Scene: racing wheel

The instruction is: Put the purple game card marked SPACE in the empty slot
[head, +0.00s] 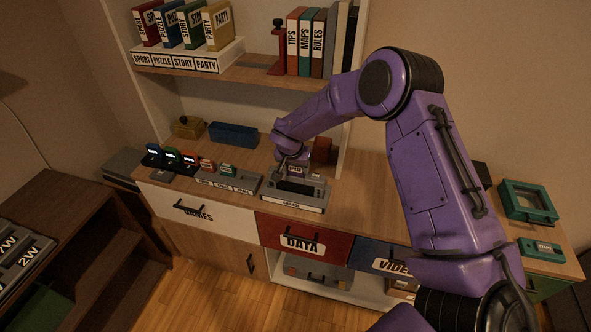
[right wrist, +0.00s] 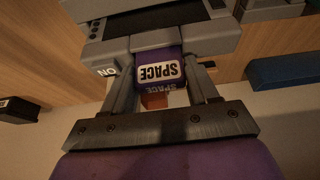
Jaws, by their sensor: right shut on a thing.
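The purple game card marked SPACE (right wrist: 158,72) is between the fingers of my right gripper (right wrist: 163,78), which is shut on it. In the head view, the card (head: 296,170) shows small at the grey console (head: 292,202). The console (right wrist: 185,40) also fills the top middle of the right wrist view, against the card's far end. I cannot tell whether the card sits in the console or only over it. A grey holder (head: 235,186) with labelled places stands left of the console. It carries an orange card (head: 206,166) and a green card (head: 228,170); its right place looks empty. My left gripper is not in view.
A blue box (head: 233,134) lies behind. A shelf (head: 240,70) with books is above. A green-framed device (head: 528,201) stands at the right end.

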